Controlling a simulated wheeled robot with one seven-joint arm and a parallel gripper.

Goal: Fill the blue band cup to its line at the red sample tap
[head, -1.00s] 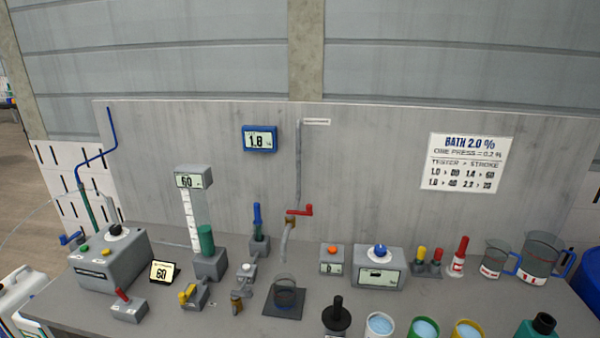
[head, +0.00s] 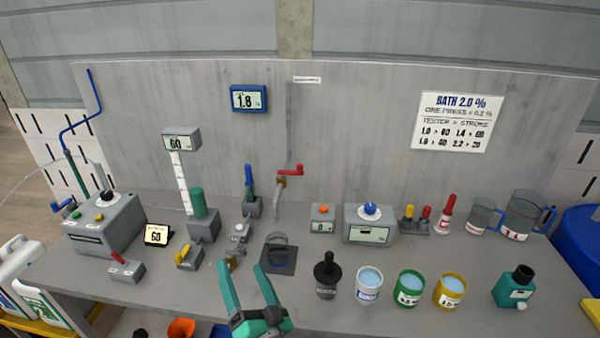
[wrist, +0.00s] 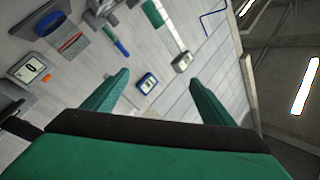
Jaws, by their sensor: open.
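The red-handled tap (head: 290,173) is on the grey back panel, its spout pointing down. A clear, dark-tinted cup (head: 278,246) stands upright on a dark square pad (head: 283,268) below the spout. Its band colour and fill line are too small to make out, and I see no clear liquid level.
A white cup (head: 367,293), a green cup (head: 409,296) and a yellow cup (head: 449,298) hold pale blue liquid at the right. A black-knobbed stopper (head: 326,280) stands beside them. Levers and small fittings crowd the bench left of the pad.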

